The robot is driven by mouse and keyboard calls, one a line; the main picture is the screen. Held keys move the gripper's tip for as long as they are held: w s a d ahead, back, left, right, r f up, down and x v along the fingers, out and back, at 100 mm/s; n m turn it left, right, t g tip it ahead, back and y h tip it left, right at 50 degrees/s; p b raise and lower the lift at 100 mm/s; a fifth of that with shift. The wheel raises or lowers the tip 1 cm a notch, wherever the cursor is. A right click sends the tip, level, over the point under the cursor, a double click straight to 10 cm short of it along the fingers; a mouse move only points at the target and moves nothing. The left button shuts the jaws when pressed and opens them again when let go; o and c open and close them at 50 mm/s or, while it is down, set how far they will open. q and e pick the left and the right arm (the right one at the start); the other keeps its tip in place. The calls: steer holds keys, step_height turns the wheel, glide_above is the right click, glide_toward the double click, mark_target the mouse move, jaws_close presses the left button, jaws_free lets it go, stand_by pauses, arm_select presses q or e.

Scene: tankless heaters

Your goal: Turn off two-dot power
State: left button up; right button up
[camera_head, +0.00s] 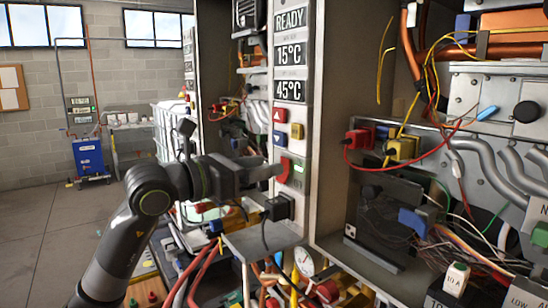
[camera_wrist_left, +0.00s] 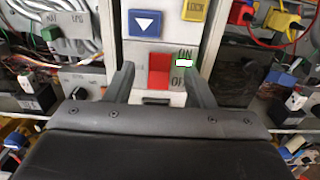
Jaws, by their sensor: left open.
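The white control panel in front of me has a red power rocker switch (camera_head: 285,168), which also shows in the wrist view (camera_wrist_left: 158,72). It carries ON and OFF labels, and a small lit indicator (camera_wrist_left: 184,63) shows beside ON. My left gripper (camera_head: 272,170) is at the panel, its tips close to the switch. In the wrist view the open fingers (camera_wrist_left: 160,82) stand on either side of the red switch, with nothing between them but the panel. I cannot tell whether they touch it. No dot marks are readable. My right gripper is out of view.
Above the switch are a blue down button (camera_head: 279,138), a red up button (camera_head: 279,115) and a yellow LOCK button (camera_head: 297,131). The display (camera_head: 290,55) reads READY, 15°C and 45°C. Open cabinets with wires and hoses flank the panel. Floor at left is clear.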

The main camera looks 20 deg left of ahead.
mark_target(284, 161)
arm_select(q)
steer(key=shift+p+x, duration=0.5)
steer(key=shift+x, duration=1.2)
steer(key=shift+c, duration=0.3)
